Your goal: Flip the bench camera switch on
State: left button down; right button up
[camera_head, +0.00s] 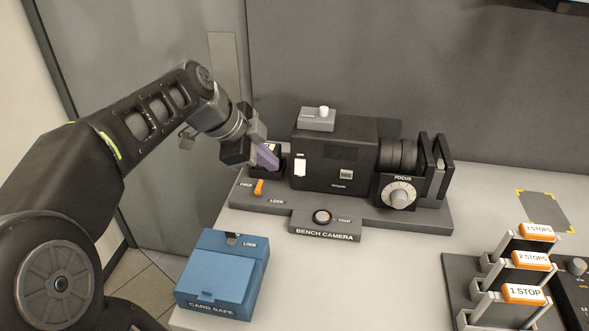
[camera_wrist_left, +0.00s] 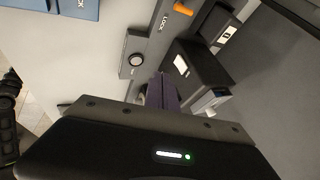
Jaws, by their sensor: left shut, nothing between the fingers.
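The bench camera (camera_head: 335,165) is a black box with a lens on a grey base. A white switch (camera_head: 299,168) sits at the left of its front face, with a small "ON" label above it; whether it is flipped cannot be told. The switch also shows in the left wrist view (camera_wrist_left: 181,65). My left gripper (camera_head: 269,160) has purple fingers, shut and empty, just left of the camera body and apart from the switch in the picture. The fingers also show in the left wrist view (camera_wrist_left: 162,92). My right gripper is out of view.
A grey box with a white knob (camera_head: 318,120) tops the camera. A blue card safe (camera_head: 222,275) stands front left. Levers labelled with stops (camera_head: 525,293) stand right.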

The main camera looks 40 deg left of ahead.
aim_at(300, 167)
pick_arm(q)
jog(key=w+f+p, duration=0.1)
jog(key=w+f, duration=0.2)
jog(key=w+f+p, duration=0.1)
jog(key=w+f, duration=0.1)
jog(key=w, duration=0.1)
jog(key=w+a+f+p, duration=0.1)
jog(key=w+f, duration=0.2)
jog(key=shift+f, duration=0.35)
jog(key=shift+w, duration=0.2)
jog(key=shift+f, duration=0.1)
